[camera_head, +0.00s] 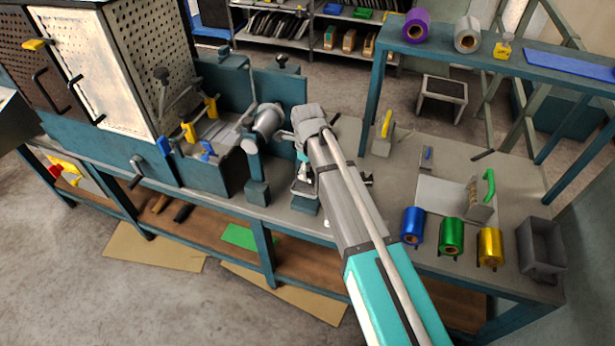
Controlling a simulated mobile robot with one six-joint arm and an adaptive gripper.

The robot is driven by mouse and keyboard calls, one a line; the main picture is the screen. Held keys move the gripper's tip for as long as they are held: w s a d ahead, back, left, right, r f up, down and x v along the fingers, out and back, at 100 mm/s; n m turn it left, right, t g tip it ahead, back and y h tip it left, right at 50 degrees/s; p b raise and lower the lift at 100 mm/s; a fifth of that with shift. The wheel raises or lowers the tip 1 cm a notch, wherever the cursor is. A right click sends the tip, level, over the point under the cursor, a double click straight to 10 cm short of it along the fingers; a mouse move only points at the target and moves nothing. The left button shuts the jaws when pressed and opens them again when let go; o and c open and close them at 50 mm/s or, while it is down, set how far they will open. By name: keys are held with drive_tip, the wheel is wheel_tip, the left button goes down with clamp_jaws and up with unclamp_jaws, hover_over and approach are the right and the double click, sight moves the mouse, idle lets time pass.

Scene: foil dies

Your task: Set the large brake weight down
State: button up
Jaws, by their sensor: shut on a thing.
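My gripper (302,172) points down over the front part of the workbench, just right of the machine with the grey roller. It is small in the picture and partly hidden by my own wrist and forearm. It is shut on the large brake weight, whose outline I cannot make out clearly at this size. A small grey metal piece (303,188) shows right below the fingers, above a teal block (305,205). I cannot tell whether this piece is the weight or part of a stand, or whether it touches the block.
The machine's grey roller (267,120) and a teal block (257,192) stand close on the left. Blue (412,226), green (451,237) and gold (489,247) foil rolls and a grey bin (541,248) stand on the right. A raised shelf (480,60) spans the bench's back.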

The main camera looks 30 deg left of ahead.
sight(308, 170)
drive_tip(key=shift+f+b, duration=1.1)
drive_tip(key=shift+f, duration=0.3)
drive_tip(key=shift+f, duration=0.1)
drive_tip(key=o, duration=1.2)
drive_tip(key=shift+c, duration=0.2)
drive_tip(key=shift+r, duration=0.2)
wheel_tip(308, 170, up, 12)
drive_tip(key=p, duration=1.2)
